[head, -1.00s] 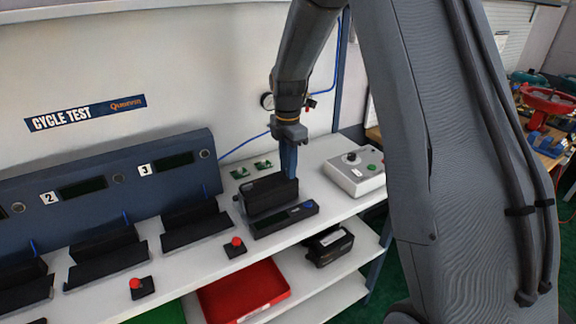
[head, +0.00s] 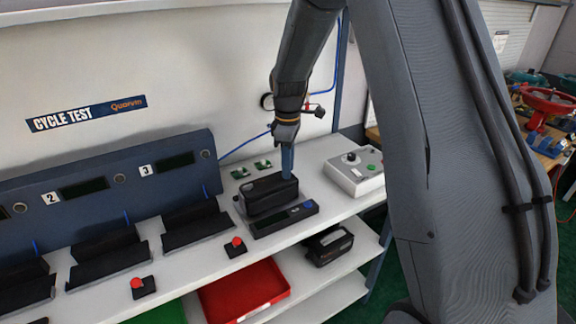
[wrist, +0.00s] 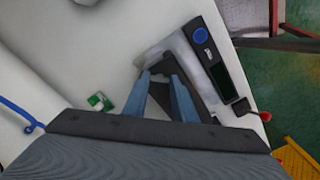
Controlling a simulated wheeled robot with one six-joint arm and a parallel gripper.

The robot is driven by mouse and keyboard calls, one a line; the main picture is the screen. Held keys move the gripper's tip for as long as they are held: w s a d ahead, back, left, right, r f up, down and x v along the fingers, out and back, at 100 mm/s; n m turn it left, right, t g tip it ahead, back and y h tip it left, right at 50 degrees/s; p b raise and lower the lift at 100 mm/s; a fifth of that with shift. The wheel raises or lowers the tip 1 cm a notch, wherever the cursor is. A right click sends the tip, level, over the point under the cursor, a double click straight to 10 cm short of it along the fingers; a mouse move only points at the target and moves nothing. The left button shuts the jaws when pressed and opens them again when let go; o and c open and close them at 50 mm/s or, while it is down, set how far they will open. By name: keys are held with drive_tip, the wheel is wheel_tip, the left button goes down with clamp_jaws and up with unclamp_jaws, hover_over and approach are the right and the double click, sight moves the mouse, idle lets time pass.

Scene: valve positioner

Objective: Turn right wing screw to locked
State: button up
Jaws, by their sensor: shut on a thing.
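My gripper (head: 288,173) points down at the right end of this unit. In the wrist view my gripper (wrist: 161,78) has its blue fingers converging at the unit's end, beside the bar (wrist: 218,68). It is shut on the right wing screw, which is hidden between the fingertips. I cannot make out the screw's angle or any lock mark.
A grey control box (head: 354,172) with a black knob and green button stands to the right on the bench. Red push buttons (head: 237,243) stand at the front left. A red tray (head: 243,292) lies on the shelf below. A blue panel (head: 110,185) with displays is at the left.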

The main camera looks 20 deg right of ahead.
drive_tip(key=m, duration=0.4)
drive_tip(key=shift+r+m, duration=0.1)
drive_tip(key=shift+m, duration=0.2)
drive_tip(key=shift+w+m, duration=0.1)
drive_tip(key=shift+m, duration=2.2)
drive_tip(key=o, duration=1.1)
drive_tip(key=shift+c, duration=0.2)
wheel_tip(320, 180, up, 8)
drive_tip(key=shift+f+b, duration=0.1)
drive_tip(key=shift+b, duration=0.9)
